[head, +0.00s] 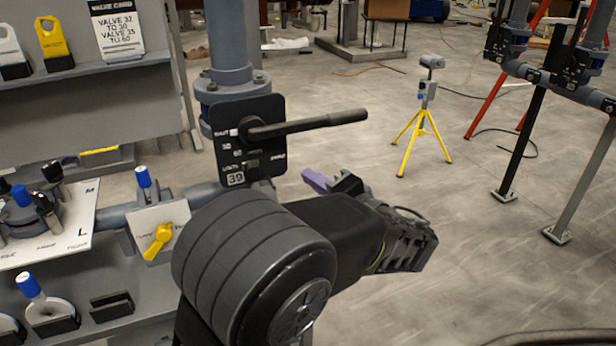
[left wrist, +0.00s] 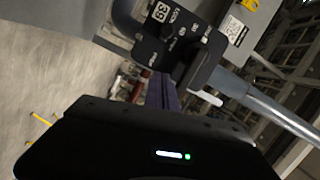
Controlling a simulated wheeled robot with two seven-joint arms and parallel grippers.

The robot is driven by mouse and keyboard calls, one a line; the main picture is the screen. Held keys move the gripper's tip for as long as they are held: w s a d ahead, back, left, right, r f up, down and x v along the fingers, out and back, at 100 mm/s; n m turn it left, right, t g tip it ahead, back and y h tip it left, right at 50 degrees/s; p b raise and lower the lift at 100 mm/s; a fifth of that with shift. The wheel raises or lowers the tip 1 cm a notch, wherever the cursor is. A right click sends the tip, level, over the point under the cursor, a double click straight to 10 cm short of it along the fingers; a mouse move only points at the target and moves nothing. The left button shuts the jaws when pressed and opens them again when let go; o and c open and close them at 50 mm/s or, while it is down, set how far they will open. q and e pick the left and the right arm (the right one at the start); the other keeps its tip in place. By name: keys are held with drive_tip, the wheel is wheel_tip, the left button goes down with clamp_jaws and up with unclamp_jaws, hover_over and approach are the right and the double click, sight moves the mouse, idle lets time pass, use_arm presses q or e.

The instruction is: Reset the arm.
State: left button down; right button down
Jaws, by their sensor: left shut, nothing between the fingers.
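My left arm reaches in from the bottom of the head view. My left gripper (head: 317,181) has purple fingers, shut and empty, just below and right of a black valve plate (head: 230,150) marked 39. A dark lever handle (head: 320,123) on that plate points right, roughly level, above the gripper and apart from it. In the left wrist view the purple fingers (left wrist: 160,95) show together, with the valve plate (left wrist: 172,38) beyond them. My forearm hides part of the pipe below the plate. My right gripper is not in view.
A grey shelf (head: 100,68) with tags and a valve card (head: 116,28) stands at left. Below it is a pipe with a yellow handle (head: 158,241). A yellow tripod (head: 421,135) and a pipe stand (head: 528,130) stand at right. The floor between is open.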

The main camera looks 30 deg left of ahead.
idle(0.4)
use_arm(q)
drive_tip(key=s+d+f+m+g+h, duration=0.1)
drive_tip(key=s+d+f+g+h, duration=0.2)
drive_tip(key=f, duration=0.8)
drive_tip(key=s+f+m+g+h, duration=0.1)
drive_tip(key=s+f+h, duration=0.25)
drive_tip(key=f, duration=0.75)
drive_tip(key=s+d+f+m+g+h, duration=0.1)
drive_tip(key=s+d+f+g+h, duration=0.2)
drive_tip(key=f, duration=0.9)
drive_tip(key=s+d+f+n+h, duration=0.3)
drive_tip(key=s+d+f+h, duration=0.2)
drive_tip(key=d, duration=0.5)
drive_tip(key=s+d+f+n+t+h, duration=0.1)
drive_tip(key=s+d+f+n+h, duration=0.2)
drive_tip(key=s+d+f, duration=0.6)
drive_tip(key=f+h, duration=0.1)
drive_tip(key=h, duration=0.1)
drive_tip(key=shift+s+d+f+h, duration=0.15)
drive_tip(key=shift+s+d+h, duration=0.1)
drive_tip(key=shift+d+h, duration=0.15)
